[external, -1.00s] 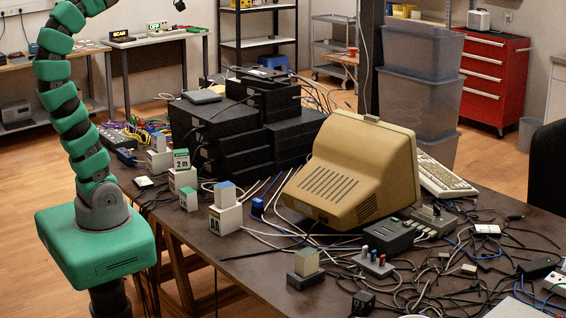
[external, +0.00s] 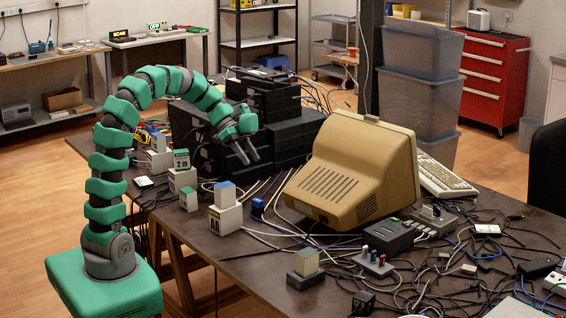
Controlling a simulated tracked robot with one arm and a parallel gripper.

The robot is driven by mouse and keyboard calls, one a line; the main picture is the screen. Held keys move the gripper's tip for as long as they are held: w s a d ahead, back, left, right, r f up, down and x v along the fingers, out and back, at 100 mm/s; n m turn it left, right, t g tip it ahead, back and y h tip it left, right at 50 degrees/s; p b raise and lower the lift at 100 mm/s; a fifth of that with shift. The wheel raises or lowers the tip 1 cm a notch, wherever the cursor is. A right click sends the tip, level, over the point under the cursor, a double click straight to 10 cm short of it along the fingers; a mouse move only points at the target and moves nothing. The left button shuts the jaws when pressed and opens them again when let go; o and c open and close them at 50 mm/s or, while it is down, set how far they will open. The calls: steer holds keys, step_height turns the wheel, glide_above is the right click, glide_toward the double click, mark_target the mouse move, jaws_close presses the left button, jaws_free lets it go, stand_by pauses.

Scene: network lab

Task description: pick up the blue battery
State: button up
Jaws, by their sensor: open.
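A small blue block (external: 258,206), which looks like the blue battery, sits on the dark table left of the beige monitor. A second block with a blue top (external: 225,192) stands on a white box (external: 225,219) just to its left; I cannot tell for certain which is the battery. My gripper (external: 250,157) is open and empty. It points down in front of the black boxes, above and apart from both blue things in the picture.
The beige monitor (external: 352,172) stands right of the blue block. Black boxes (external: 215,155) are stacked behind my gripper. White blocks, one marked 2m (external: 182,172), line the left edge. Cables clutter the right of the table; the front left is barer.

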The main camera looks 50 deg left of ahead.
mark_target(256, 199)
steer(key=shift+w+d+f+m+g+h+b, duration=0.15)
steer(key=shift+f+m+h+b, duration=0.55)
steer(key=shift+f, duration=1.25)
steer(key=shift+w+f+m+g+h+b, duration=0.25)
steer(key=shift+f+m+h, duration=0.6)
steer(key=shift+f, duration=1.15)
steer(key=shift+w+d+f+m+g+h+b, duration=0.15)
steer(key=shift+f+m+h+b, duration=0.65)
steer(key=shift+f, duration=1.15)
step_height(256, 199, down, 2)
steer(key=shift+s+f+n+p, duration=0.1)
steer(key=shift+f+n+p, duration=0.15)
steer(key=shift+p, duration=0.3)
steer(key=shift+p+x, duration=0.8)
steer(key=shift+p, duration=0.15)
steer(key=shift+d+f+p, duration=0.2)
steer(key=shift+d+p, duration=0.1)
steer(key=shift+d, duration=0.25)
jaws_close()
